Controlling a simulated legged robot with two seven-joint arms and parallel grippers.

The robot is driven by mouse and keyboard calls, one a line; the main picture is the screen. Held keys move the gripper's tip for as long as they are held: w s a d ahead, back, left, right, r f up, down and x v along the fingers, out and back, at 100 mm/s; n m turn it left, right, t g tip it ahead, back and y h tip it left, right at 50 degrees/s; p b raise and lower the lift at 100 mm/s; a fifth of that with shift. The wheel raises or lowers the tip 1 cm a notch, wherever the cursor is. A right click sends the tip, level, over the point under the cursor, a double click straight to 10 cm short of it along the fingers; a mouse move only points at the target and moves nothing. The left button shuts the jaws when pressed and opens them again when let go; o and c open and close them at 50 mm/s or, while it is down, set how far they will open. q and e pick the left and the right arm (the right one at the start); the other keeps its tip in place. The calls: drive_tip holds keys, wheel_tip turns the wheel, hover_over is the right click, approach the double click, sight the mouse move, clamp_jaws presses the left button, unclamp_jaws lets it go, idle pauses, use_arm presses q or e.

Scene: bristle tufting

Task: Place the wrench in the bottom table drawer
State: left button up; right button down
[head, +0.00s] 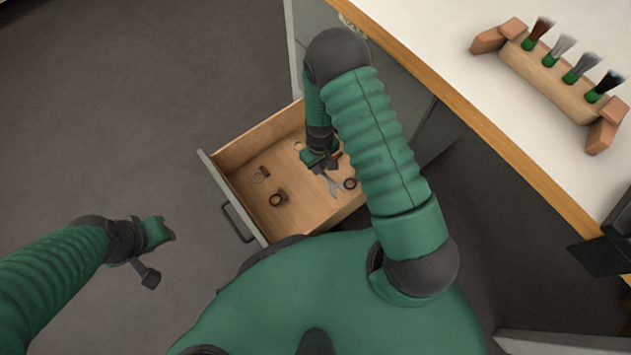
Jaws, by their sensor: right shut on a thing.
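The bottom table drawer (235,205) is pulled open at the centre of the head view. My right gripper (328,172) reaches down into the drawer and is shut on a grey wrench (333,186). The wrench's open jaw end shows below the fingers, inside the drawer's outline. I cannot tell whether it touches the drawer floor. The gripper and arm hide the rest of the wrench. My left gripper (160,252) hangs over the floor at the left, away from the drawer, with its fingers spread and nothing between them.
Several small ring-like parts, such as a brown one (278,199), lie in the drawer. The grey floor (130,110) at the left is clear.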

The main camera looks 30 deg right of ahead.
wheel_tip(320, 180, down, 11)
drive_tip(key=b, duration=0.5)
drive_tip(key=shift+b, duration=0.35)
drive_tip(key=shift+r, duration=0.25)
drive_tip(key=shift+f, duration=0.15)
drive_tip(key=c, duration=1.3)
unclamp_jaws()
